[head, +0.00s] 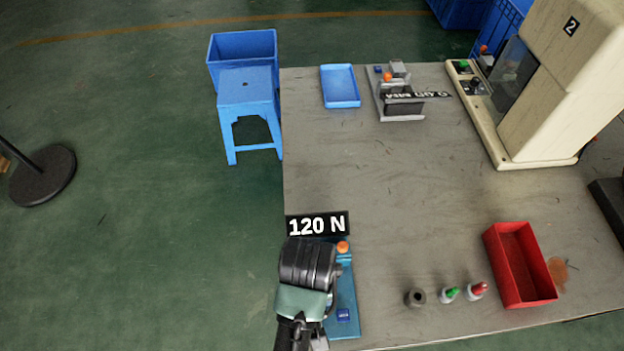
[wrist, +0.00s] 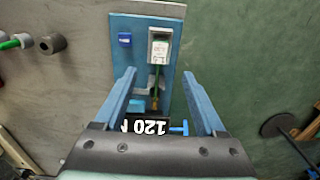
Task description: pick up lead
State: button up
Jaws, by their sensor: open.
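In the wrist view a thin green lead (wrist: 157,80) runs down from a white block with a small display (wrist: 160,48) on a blue fixture plate (wrist: 127,70). Its lower end is brownish near the "120 N" label. My gripper (wrist: 158,76) is open, with its two blue fingers apart on either side of the lead and nothing between them gripped. I cannot tell the height gap. In the head view my arm hides most of the blue fixture (head: 346,290); the fingertips are hidden there.
A blue tray (head: 340,86) and a cream machine (head: 560,85) are at the back. The table's middle is clear.

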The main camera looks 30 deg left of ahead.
jog(key=f, duration=1)
jog(key=shift+w+a+f, duration=0.1)
jog(key=shift+w+f, duration=0.1)
jog(key=shift+f, duration=0.05)
grip_shut()
